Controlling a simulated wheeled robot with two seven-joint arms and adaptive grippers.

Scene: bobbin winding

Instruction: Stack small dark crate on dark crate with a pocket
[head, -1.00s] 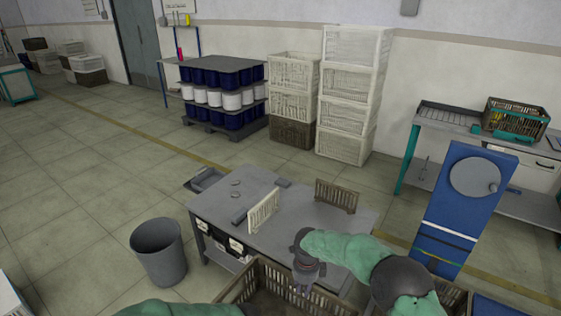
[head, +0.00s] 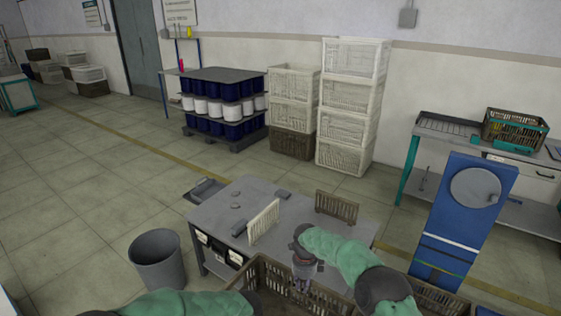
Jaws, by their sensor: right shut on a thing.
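A dark brown slatted crate (head: 277,277) is at the bottom of the head view, close to me and cut off by the frame edge. My right gripper (head: 303,284) points down at its far wall and is shut on that crate. My left arm's green sleeve comes in at the bottom left, toward the crate's left side, but its fingers are not visible. More dark slatted wall (head: 436,297) shows right of my right arm; I cannot tell if it is the same crate. I cannot make out a pocket.
A grey table (head: 225,208) stands just beyond, carrying a white slatted panel (head: 264,222) and a brown one (head: 337,207). A grey bin (head: 158,262) stands left, a blue machine (head: 462,215) right. Stacked crates (head: 345,120) stand at the wall.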

